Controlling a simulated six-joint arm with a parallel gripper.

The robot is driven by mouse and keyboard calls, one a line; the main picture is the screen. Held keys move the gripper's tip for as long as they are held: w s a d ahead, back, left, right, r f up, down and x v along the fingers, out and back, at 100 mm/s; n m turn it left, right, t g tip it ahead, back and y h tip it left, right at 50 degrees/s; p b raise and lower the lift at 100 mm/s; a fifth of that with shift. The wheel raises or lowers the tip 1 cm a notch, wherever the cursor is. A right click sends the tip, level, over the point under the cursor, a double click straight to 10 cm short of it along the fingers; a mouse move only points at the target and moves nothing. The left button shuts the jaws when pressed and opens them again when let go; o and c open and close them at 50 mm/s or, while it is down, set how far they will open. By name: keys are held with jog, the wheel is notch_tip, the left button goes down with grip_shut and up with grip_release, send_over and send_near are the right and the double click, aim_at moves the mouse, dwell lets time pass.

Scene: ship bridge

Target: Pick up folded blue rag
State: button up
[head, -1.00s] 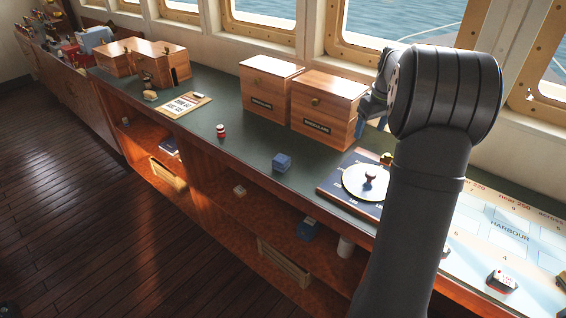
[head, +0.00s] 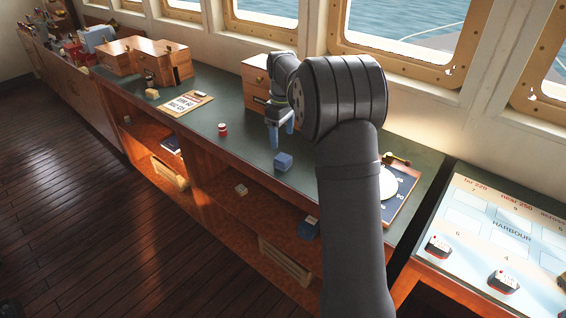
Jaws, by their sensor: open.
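The folded blue rag (head: 283,162) looks like a small blue block. It lies on the green counter top (head: 235,150) near its front edge. My gripper (head: 281,131) points down a little above and behind the rag, apart from it, with its fingers open and nothing seen between them. My arm covers part of the counter to the right of the rag.
A red-and-white small item (head: 222,129) stands left of the rag. A wooden drawer box (head: 255,82) is behind my gripper, partly hidden. A dark blue board (head: 402,207) with a white disc lies to the right. Shelves (head: 255,205) are below the counter.

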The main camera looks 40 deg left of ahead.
aim_at(283, 157)
notch_tip(283, 157, down, 5)
jog(key=shift+f, duration=0.15)
jog(key=f, duration=0.5)
jog(key=shift+w+a, duration=0.2)
jog(key=shift+w, duration=0.2)
jog(key=c, duration=1.1)
